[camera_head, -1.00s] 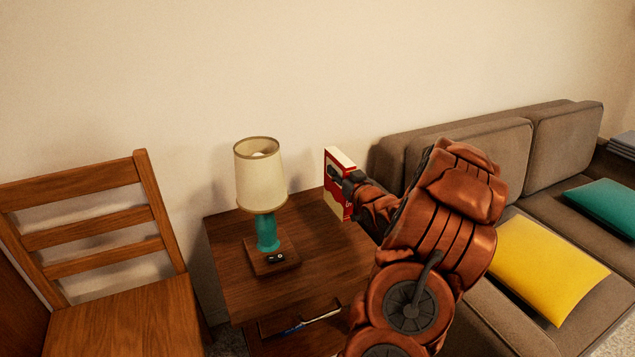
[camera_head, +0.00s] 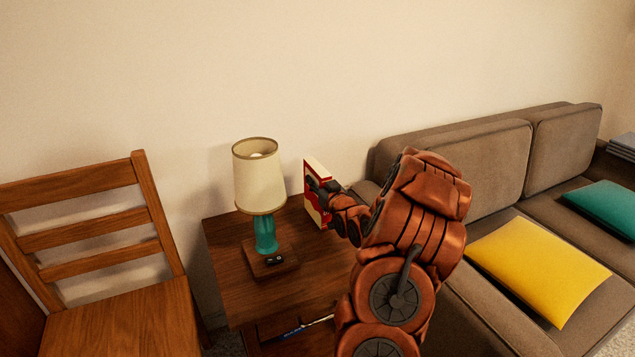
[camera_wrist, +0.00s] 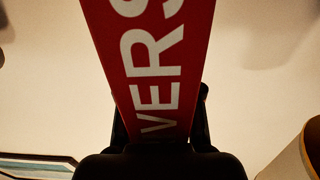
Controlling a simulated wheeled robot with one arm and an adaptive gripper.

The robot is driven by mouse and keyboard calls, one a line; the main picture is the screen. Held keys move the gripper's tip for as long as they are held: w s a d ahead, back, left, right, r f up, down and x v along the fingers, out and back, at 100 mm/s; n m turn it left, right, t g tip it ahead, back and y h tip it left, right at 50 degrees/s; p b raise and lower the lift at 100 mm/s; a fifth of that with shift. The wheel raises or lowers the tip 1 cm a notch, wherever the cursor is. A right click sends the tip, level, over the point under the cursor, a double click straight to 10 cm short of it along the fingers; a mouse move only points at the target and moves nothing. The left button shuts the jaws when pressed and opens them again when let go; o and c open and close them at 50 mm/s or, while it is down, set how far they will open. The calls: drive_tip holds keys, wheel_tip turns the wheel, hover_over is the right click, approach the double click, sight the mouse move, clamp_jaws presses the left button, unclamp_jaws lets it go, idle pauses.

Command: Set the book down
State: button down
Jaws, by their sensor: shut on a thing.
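The book (camera_head: 316,204) has a red cover with a pale band and white page edges. My gripper (camera_head: 325,188) is shut on it and holds it upright, at the back right of the wooden side table (camera_head: 228,278). I cannot tell whether its lower edge touches the table top. In the wrist view the red spine of the book (camera_wrist: 150,60) shows large white letters and stands between the dark fingers of my gripper (camera_wrist: 160,140). My arm hides the right part of the table top.
A lamp with a cream shade (camera_head: 259,182) and teal base stands on the table, left of the book. A wooden chair (camera_head: 120,320) is at the left, a grey sofa (camera_head: 470,165) with yellow (camera_head: 540,265) and teal cushions at the right. The table's front middle looks clear.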

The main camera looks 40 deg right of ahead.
drive_tip(key=c, duration=0.8)
unclamp_jaws()
drive_tip(key=shift+o, duration=0.2)
